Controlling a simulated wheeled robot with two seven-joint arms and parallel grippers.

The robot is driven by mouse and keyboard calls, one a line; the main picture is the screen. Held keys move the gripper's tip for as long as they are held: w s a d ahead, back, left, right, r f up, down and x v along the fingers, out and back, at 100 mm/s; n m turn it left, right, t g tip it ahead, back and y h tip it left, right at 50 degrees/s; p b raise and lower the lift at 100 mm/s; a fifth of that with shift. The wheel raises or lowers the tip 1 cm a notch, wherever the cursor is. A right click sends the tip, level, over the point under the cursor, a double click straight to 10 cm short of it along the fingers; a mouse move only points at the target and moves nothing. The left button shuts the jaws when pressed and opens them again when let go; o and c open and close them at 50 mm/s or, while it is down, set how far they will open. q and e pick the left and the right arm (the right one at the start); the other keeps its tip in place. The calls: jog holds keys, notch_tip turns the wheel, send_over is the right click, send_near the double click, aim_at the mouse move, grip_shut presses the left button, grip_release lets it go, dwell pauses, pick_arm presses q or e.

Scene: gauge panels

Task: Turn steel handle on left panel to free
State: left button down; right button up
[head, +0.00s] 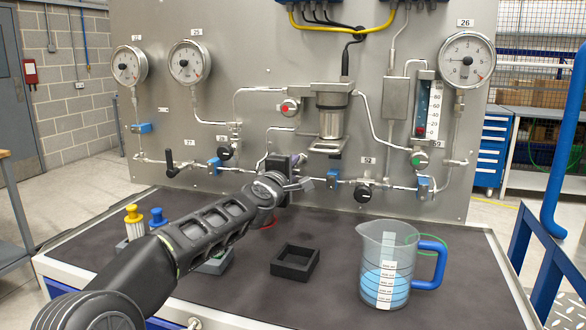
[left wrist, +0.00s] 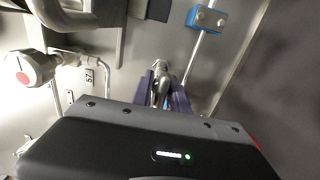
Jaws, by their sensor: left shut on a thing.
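The grey panel (head: 270,60) with gauges and pipework stands upright behind the bench. My left arm reaches in to the pipe row at its lower middle, and my left gripper (head: 297,165) is there, partly hidden by its own wrist. In the left wrist view, the two purple fingers of my left gripper (left wrist: 162,92) are shut on the steel handle (left wrist: 160,68), a shiny metal piece between them. Most of the handle is hidden by the fingers and the gripper body; its exact angle cannot be told. My right gripper is not in view.
A clear jug (head: 395,245) of blue liquid stands at the bench's right. A black square frame (head: 295,262) lies in the middle. Yellow- and blue-topped items (head: 133,213) stand left of my arm. Blue valves (head: 424,186) and a black lever (head: 171,160) stick out along the pipes.

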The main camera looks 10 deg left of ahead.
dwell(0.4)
pick_arm(q)
jog(key=c, duration=1.5)
grip_release()
jog(key=shift+s, duration=0.1)
jog(key=shift+s, duration=0.35)
jog(key=s, duration=0.2)
jog(key=s+b, duration=0.1)
jog(key=s, duration=0.1)
jog(key=s+b, duration=0.1)
jog(key=s, duration=0.2)
jog(key=shift+a, duration=0.25)
